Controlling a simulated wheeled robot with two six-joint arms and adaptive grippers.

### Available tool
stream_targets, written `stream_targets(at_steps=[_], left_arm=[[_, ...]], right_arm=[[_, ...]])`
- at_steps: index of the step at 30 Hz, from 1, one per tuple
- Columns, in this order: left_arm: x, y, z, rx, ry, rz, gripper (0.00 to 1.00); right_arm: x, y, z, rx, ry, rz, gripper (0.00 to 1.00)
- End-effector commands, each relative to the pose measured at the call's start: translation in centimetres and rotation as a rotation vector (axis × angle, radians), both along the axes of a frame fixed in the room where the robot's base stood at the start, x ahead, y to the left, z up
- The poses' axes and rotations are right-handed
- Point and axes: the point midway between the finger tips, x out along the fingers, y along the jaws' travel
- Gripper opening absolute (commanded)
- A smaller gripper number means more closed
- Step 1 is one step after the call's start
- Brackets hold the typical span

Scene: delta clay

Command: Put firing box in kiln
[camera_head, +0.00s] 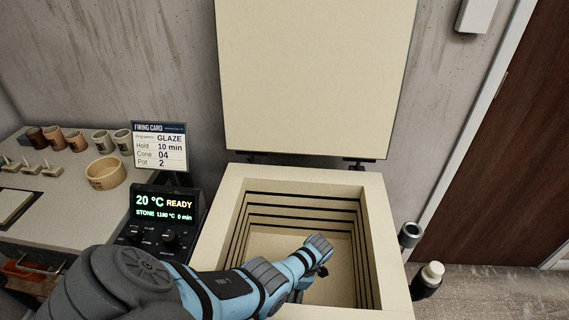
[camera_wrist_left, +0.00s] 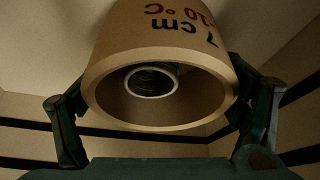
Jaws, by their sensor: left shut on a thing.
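The kiln (camera_head: 384,215) stands open, its lid (camera_head: 318,75) raised against the wall. My left arm reaches over its front left edge, and my left gripper (camera_head: 321,271) is inside the chamber. In the left wrist view, my left gripper (camera_wrist_left: 160,88) is shut on the firing box (camera_wrist_left: 135,45), a tan round vessel with printed "7 cm" and a temperature marking. Its open rim faces the camera, and a pale ring with a dark inside shows within it. The box is hidden by my arm in the head view. I cannot tell whether it touches the kiln floor. My right gripper is out of view.
The control panel (camera_head: 163,217) reads 20 °C READY. A firing card (camera_head: 160,146) stands behind it. A tan bowl (camera_head: 105,172) and several cups sit on the left table (camera_head: 60,217). A dark bottle (camera_head: 427,281) stands right of the kiln. Grooved walls (camera_head: 357,240) surround the gripper.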

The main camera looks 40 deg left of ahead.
Motion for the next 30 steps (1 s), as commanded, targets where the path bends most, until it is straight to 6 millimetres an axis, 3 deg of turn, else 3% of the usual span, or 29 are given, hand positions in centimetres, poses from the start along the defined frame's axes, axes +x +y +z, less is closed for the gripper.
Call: stream_targets(at_steps=[3, 14, 17, 25, 30], left_arm=[[0.0, 0.0, -0.1, 0.000, 0.000, 0.000, 1.00], [0.0, 0.0, 0.3, 0.000, 0.000, 0.000, 1.00], [0.4, -0.3, 1.6, -0.001, -0.001, 0.000, 1.00], [2.7, -2.0, 8.7, 0.000, -0.002, 0.000, 1.00], [3.5, -2.7, 11.1, 0.000, 0.000, 0.000, 1.00]], right_arm=[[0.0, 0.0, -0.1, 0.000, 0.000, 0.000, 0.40], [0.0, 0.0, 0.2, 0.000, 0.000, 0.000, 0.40], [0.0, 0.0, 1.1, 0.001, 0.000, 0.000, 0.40], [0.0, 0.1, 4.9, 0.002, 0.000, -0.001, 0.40], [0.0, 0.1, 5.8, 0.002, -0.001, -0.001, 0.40]])
